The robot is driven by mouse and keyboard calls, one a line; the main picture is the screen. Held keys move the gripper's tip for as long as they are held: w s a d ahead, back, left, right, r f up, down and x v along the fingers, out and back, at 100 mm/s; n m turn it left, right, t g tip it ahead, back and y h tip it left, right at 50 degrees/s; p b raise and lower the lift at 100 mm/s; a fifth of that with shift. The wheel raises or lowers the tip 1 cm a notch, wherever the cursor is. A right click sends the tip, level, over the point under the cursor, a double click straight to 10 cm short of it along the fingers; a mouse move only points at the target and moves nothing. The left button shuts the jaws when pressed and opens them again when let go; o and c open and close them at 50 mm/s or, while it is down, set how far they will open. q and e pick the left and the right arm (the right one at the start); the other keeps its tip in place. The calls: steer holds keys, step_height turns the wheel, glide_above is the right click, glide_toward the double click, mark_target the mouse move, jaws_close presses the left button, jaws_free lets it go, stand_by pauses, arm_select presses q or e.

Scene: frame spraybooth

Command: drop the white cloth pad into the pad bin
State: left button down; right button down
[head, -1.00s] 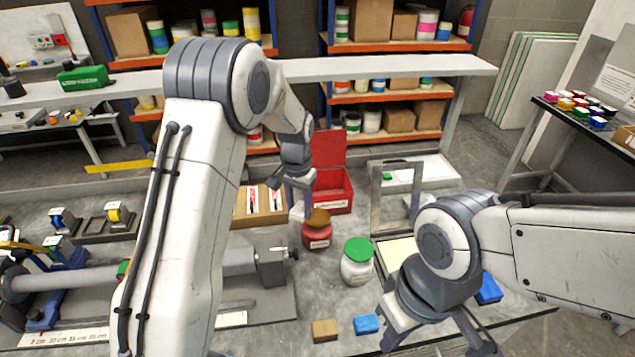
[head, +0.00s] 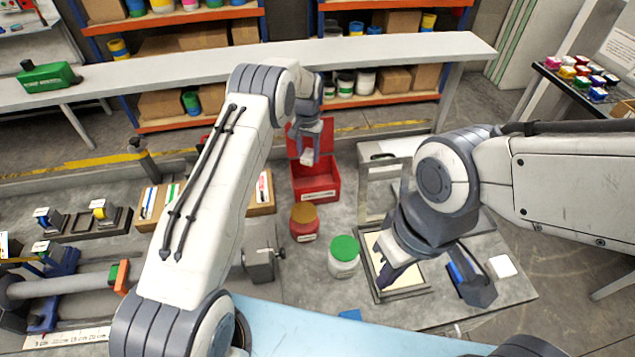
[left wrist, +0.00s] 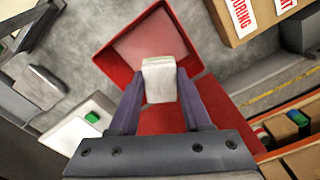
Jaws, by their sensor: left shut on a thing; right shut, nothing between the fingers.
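The white cloth pad (left wrist: 159,80) is held between the fingertips of my left gripper (head: 309,154). In the left wrist view, the pad and fingers (left wrist: 158,98) are over the opening of the red pad bin (left wrist: 183,32). In the head view, the bin (head: 316,184) stands on the bench with its raised red back behind the gripper. The pad (head: 307,159) appears above the bin's opening. My right gripper (head: 388,272) is shut and empty, low over a framed panel at right; the wrist partly hides it.
A red jar with an ochre lid (head: 304,223) and a white jar with a green lid (head: 344,257) stand in front of the bin. A cardboard tray (head: 262,191) is left of it. A grey upright frame (head: 365,185) is to its right. A white block (head: 501,266) lies far right.

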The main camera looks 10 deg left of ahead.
arm_select(q)
steer(key=shift+f+b, duration=0.75)
steer(key=shift+f, duration=1.45)
steer(key=shift+c, duration=1.4)
jaws_free()
step_height(320, 180, up, 4)
steer(key=b, duration=0.3)
steer(key=shift+d, duration=0.15)
steer(key=s+d+r+b, duration=0.4)
steer(key=d+r, duration=0.3)
steer(key=d, duration=0.3)
steer(key=shift+d+b, duration=0.35)
steer(key=shift+d, duration=0.05)
